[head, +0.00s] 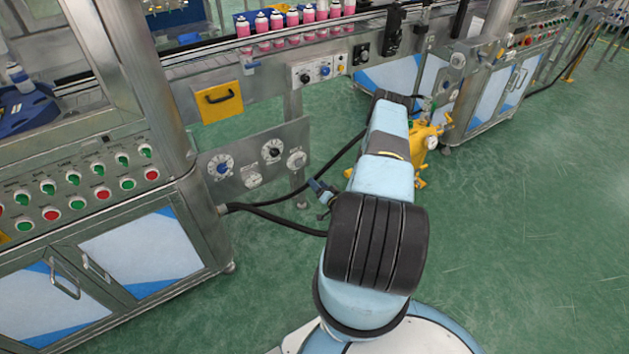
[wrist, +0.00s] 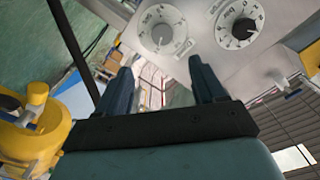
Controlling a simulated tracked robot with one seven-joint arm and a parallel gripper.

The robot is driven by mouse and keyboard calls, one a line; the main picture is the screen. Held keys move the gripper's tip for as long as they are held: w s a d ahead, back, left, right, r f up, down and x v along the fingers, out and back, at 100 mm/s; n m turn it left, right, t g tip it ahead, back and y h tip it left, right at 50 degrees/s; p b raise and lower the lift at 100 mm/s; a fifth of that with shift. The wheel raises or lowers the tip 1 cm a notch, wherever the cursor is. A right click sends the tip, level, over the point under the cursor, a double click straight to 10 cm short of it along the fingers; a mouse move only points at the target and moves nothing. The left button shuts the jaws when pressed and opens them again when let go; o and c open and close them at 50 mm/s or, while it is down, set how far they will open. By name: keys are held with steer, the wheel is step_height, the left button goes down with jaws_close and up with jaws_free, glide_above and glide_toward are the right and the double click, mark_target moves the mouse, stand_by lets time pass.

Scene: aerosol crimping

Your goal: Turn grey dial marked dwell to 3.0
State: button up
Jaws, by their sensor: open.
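A grey dial (wrist: 161,35) with a white numbered face shows at the top middle of the wrist view. Its label and exact setting are too small to read. My gripper (wrist: 160,74) is open and empty, with its two dark fingers pointing toward the panel below the grey dial, apart from it. In the head view, a pale grey dial (head: 297,159) sits at the right end of the dial panel (head: 236,154). My gripper (head: 319,187) is to the right of the panel there, partly hidden by my arm.
A black dial (wrist: 241,28) is beside the grey one; a blue dial (head: 222,168) is at the panel's left. A yellow machine (head: 428,140) stands right of my arm. Green floor is free at right.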

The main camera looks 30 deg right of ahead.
mark_target(300, 163)
steer(key=w+n, duration=0.1)
steer(key=w, duration=0.3)
steer(key=w+n, duration=0.1)
steer(key=w, duration=0.4)
steer(key=w+n, duration=0.2)
steer(key=w, duration=0.3)
steer(key=shift+a+r, duration=0.2)
steer(key=shift+a, duration=0.15)
steer(key=shift+c, duration=0.2)
steer(key=c, duration=1)
steer(key=shift+n, duration=0.3)
steer(key=o, duration=1)
